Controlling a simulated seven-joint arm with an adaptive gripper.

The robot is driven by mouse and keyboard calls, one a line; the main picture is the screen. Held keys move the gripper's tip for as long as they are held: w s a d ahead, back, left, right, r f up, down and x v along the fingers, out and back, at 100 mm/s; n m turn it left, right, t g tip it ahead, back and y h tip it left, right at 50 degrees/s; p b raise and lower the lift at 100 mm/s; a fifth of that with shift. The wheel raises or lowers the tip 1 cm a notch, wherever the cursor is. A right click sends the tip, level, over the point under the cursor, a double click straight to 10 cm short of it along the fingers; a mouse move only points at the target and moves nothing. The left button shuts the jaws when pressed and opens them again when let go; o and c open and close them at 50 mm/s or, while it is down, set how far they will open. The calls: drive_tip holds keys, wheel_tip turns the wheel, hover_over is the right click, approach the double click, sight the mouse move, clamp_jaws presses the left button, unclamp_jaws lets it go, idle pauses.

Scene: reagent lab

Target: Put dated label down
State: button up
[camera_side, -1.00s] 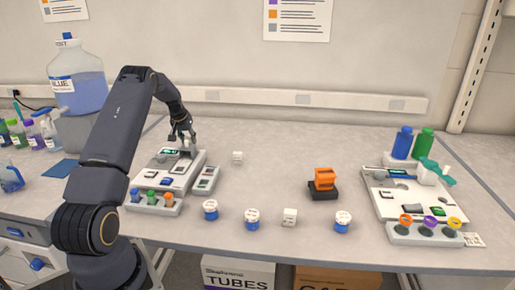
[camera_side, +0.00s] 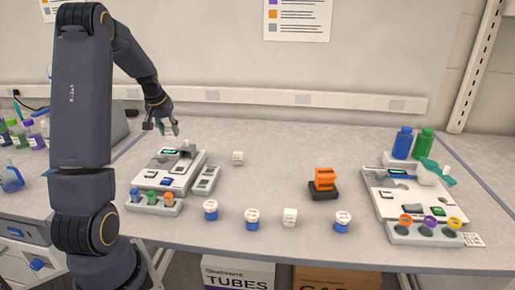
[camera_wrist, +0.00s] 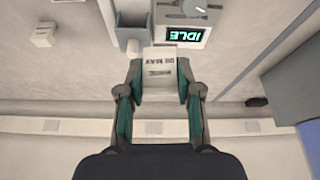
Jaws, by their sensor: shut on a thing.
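The dated label (camera_wrist: 160,68) is a small white block with dark upside-down print in the wrist view, including what looks like "08 MAY". My gripper (camera_wrist: 160,90) is shut on it, with one teal-padded finger at each side. In the side view my gripper (camera_side: 162,127) is raised above the back of the left white station (camera_side: 170,172), and the pale label shows between the fingers. The station's screen reads "IDLE" in the wrist view (camera_wrist: 184,35).
White blocks (camera_side: 238,158) (camera_side: 290,217) and several blue-bottomed jars (camera_side: 251,219) stand on the bench. An orange item on a black base (camera_side: 323,183) stands right of centre. A second station (camera_side: 410,190) is at the right. The middle bench is mostly clear.

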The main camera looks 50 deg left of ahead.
drive_tip(key=w+d+m+t+h, duration=0.1)
drive_tip(key=w+d+m, duration=0.2)
drive_tip(key=w+d, duration=0.6)
drive_tip(key=w+d+m, duration=0.2)
drive_tip(key=w+d, duration=0.3)
drive_tip(key=d, duration=0.8)
drive_tip(key=w+a+f, duration=0.1)
drive_tip(key=w+f, duration=0.1)
drive_tip(key=w, duration=0.2)
drive_tip(key=w+a+f, duration=0.1)
drive_tip(key=w+f, duration=0.2)
drive_tip(key=w, duration=0.1)
drive_tip(key=w+a+f, duration=0.2)
drive_tip(key=w+f, duration=0.1)
drive_tip(key=w, duration=0.1)
drive_tip(key=shift+w+f, duration=0.1)
drive_tip(key=shift+f, duration=0.1)
drive_tip(key=shift+w+a+f, duration=0.15)
drive_tip(key=shift+w+f, duration=0.2)
drive_tip(key=shift+f, duration=1.55)
drive_tip(key=shift+f, duration=0.1)
drive_tip(key=o, duration=0.7)
drive_tip(key=shift+o, duration=0.2)
